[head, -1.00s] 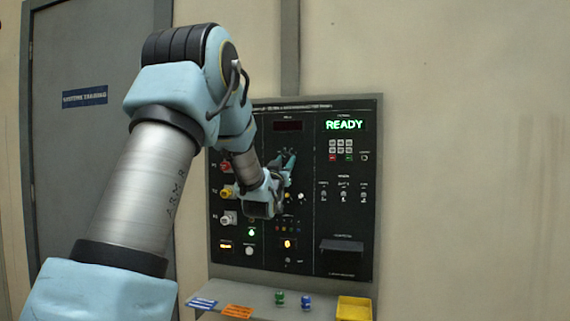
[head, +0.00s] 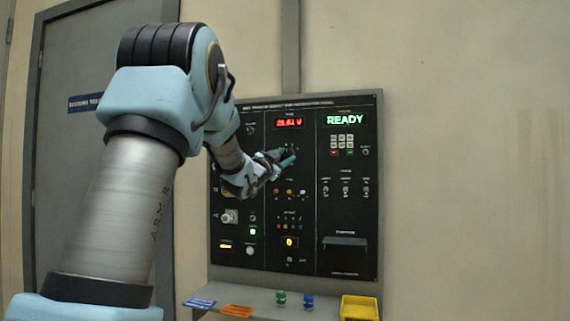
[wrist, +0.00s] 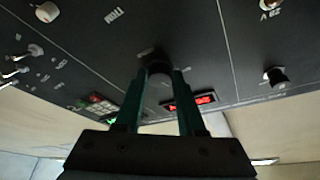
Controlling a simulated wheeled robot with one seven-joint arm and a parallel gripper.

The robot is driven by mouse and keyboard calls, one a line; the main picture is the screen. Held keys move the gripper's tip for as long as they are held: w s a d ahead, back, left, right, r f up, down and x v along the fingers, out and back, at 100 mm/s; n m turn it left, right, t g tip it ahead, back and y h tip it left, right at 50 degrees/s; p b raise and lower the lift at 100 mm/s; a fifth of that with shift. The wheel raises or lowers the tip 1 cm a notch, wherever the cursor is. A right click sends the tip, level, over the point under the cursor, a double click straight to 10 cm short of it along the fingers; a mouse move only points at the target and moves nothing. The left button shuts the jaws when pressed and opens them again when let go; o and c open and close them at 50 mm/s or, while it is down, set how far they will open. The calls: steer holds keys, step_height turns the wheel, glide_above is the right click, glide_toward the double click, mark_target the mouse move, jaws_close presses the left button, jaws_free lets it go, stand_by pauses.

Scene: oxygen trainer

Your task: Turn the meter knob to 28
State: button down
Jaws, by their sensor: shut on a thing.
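The meter's red digital display (head: 289,123) is lit on the black panel. Its reading looks like 26.61 V or 28.61 V; the second digit is too blurred to be sure. My gripper (head: 287,158) is at the panel just below the display. In the wrist view, its two teal fingers (wrist: 159,80) are shut on the dark round meter knob (wrist: 157,66), one finger on each side. The head view hides most of the knob behind the fingers. The red display also shows beyond the fingers in the wrist view (wrist: 190,103).
A green READY display (head: 345,120), a keypad (head: 342,144) and toggle switches (head: 346,189) are to the right. Small coloured buttons (head: 289,192) lie below the gripper. A shelf below holds cards, two small knobbed pieces and a yellow tray (head: 359,308).

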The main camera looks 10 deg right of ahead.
steer(key=shift+m+g, duration=0.3)
steer(key=shift+m, duration=0.2)
steer(key=c, duration=0.5)
jaws_free()
steer(key=b+v, duration=0.3)
steer(key=v, duration=0.7)
steer(key=shift+s+a+f, duration=0.2)
steer(key=shift+a, duration=0.1)
